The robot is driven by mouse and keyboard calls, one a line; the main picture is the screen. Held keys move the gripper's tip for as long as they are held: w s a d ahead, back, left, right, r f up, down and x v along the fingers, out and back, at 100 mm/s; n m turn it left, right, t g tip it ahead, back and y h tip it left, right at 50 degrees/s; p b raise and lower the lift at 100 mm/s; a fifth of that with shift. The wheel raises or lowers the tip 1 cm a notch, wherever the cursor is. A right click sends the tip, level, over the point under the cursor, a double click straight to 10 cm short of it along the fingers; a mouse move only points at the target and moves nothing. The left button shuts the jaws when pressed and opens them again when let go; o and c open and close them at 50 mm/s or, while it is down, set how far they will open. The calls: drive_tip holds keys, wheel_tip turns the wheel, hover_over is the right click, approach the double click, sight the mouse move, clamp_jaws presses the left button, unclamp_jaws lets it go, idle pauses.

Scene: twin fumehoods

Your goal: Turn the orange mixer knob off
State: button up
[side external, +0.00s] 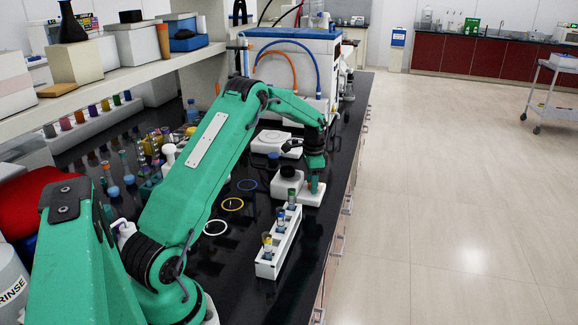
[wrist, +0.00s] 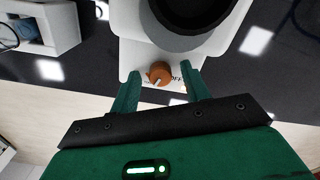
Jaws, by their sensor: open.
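The orange mixer knob (wrist: 159,71) sits on the white front plate of the mixer in the wrist view. A pale mark on it points down and slightly left. Printed lettering, partly legible as "OFF", lies just right of the knob. The mixer (side external: 284,187) is a white block with a black round top (wrist: 188,12). My gripper (wrist: 160,80) is open, one green finger on each side of the knob, with a visible gap on both sides. In the side view my gripper (side external: 315,183) is low over the mixer's front, and the knob is hidden there.
A white tube rack (side external: 268,266) stands on the black bench nearer the camera; a white holder also shows in the wrist view (wrist: 68,25). Coloured rings (side external: 215,228) lie left of it. Another white device (side external: 268,143) is behind. The bench edge is close on the right.

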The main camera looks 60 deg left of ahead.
drive_tip(key=shift+c, duration=0.5)
drive_tip(key=c, duration=0.9)
drive_tip(key=shift+n, duration=0.4)
drive_tip(key=n, duration=0.7)
drive_tip(key=shift+r+n, duration=0.1)
drive_tip(key=shift+n, duration=0.3)
drive_tip(key=n, duration=0.4)
drive_tip(key=shift+n, duration=2.2)
